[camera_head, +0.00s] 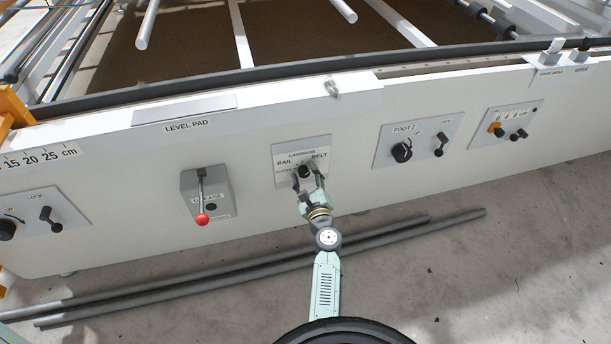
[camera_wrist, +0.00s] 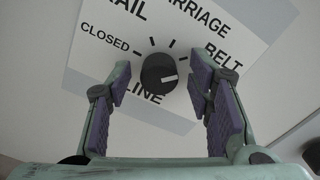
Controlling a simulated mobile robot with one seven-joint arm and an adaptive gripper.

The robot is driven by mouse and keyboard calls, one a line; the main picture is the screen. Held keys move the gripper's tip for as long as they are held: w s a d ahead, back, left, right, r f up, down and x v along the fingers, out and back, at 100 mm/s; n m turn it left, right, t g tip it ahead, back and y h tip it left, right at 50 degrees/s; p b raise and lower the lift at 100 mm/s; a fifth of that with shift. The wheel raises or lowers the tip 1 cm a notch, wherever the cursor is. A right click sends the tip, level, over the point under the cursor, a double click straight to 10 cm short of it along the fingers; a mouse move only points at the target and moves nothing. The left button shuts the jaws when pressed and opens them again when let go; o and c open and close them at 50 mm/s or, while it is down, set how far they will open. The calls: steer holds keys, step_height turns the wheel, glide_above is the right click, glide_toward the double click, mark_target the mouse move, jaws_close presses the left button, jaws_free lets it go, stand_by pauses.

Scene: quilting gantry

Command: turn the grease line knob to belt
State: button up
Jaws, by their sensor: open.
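The grease line knob (camera_head: 304,171) is a small black round knob on a white panel (camera_head: 288,153) lettered CARRIAGE, RAIL and BELT. In the wrist view the knob (camera_wrist: 158,73) has a pale mark pointing right, slightly below the tick nearest BELT (camera_wrist: 222,57). CLOSED (camera_wrist: 104,38) and RAIL are at upper left, and LINE is below, partly hidden by the knob and finger. My gripper (camera_head: 308,181) is at the panel, and its open purple-padded fingers (camera_wrist: 160,76) stand left and right of the knob. Gaps show on both sides, so neither finger touches it.
Left of the panel, a grey box (camera_head: 189,186) carries a red-tipped lever (camera_head: 202,217). To the right are the FOOT 2 panel (camera_head: 420,135) and another small control panel (camera_head: 508,124). Grey pipes (camera_head: 260,262) lie on the floor below the gantry's white front.

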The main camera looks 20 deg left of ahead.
steer(key=v, duration=0.7)
steer(key=shift+s+d, duration=0.15)
steer(key=shift+s, duration=0.05)
stand_by(0.4)
